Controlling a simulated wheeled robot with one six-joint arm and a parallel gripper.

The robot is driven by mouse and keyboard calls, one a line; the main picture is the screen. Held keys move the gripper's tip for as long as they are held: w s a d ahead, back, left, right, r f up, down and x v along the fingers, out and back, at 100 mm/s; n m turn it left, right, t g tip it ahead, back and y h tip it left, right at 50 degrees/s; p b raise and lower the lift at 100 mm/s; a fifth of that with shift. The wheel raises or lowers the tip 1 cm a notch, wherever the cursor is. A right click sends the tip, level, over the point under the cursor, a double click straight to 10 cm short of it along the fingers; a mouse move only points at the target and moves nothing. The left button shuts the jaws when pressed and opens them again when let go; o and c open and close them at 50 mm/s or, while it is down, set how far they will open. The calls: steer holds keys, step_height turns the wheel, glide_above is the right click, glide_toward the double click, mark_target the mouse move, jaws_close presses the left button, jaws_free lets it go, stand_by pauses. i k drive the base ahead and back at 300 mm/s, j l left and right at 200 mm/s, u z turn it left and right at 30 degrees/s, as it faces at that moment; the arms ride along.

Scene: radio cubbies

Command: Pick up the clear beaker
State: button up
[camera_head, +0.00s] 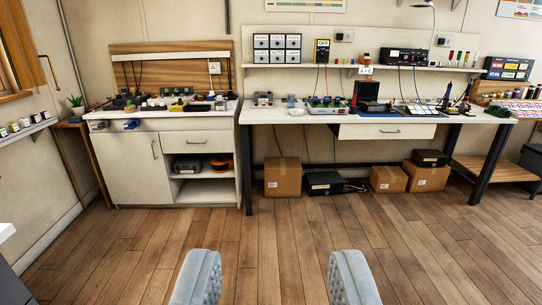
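A small, pale bluish, see-through cup that looks like the clear beaker (291,101) stands upright on the white workbench (275,117), toward its left end. It is far off and small, so its details are hard to tell. My gripper (275,277) shows at the bottom of the view with its two grey padded fingers wide apart. It is empty, over the wooden floor, well short of the bench.
Beside the beaker are a small grey device (264,99) and a board with coloured parts (326,105). A white cabinet (124,168) stands left of the bench. Cardboard boxes (282,177) sit under the bench. The wooden floor (275,235) ahead is clear.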

mark_target(290, 97)
steer(key=i+u, duration=0.2)
steer(key=i, duration=1.5)
steer(key=i+z, duration=0.2)
steer(key=i, duration=0.3)
steer(key=i+j+z, duration=0.15)
steer(key=i, duration=0.35)
steer(key=i+j+z, duration=0.2)
steer(key=i, duration=0.3)
steer(key=i+j+z, duration=0.15)
steer(key=i+j, duration=0.2)
steer(key=i, duration=0.1)
